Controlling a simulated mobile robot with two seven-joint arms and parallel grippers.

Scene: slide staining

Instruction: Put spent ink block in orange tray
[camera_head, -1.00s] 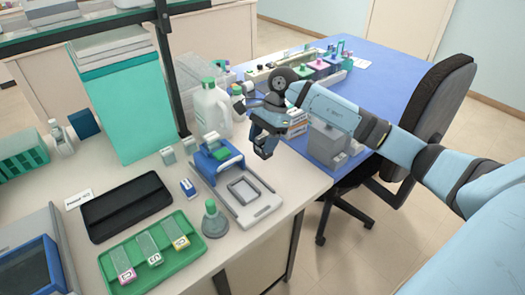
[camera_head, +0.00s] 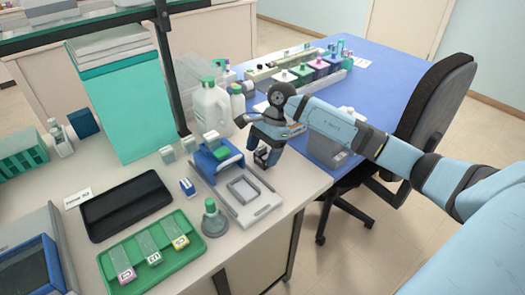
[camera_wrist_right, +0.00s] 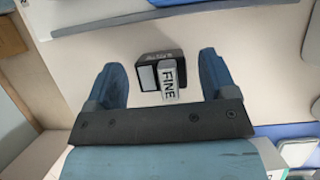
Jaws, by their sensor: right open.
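In the right wrist view a small dark block with a pale face and a "FINE" label (camera_wrist_right: 168,76) sits on the pale bench, between the fingers of my right gripper (camera_wrist_right: 168,82). The fingers are apart, with a gap on each side of the block. I cannot tell if it is the spent ink block. My left gripper is not in view.
The grey-and-blue device (camera_head: 262,208) stands close to the gripper. A white jug (camera_head: 212,108) stands behind it. A grey bin (camera_head: 325,150) is to the right.

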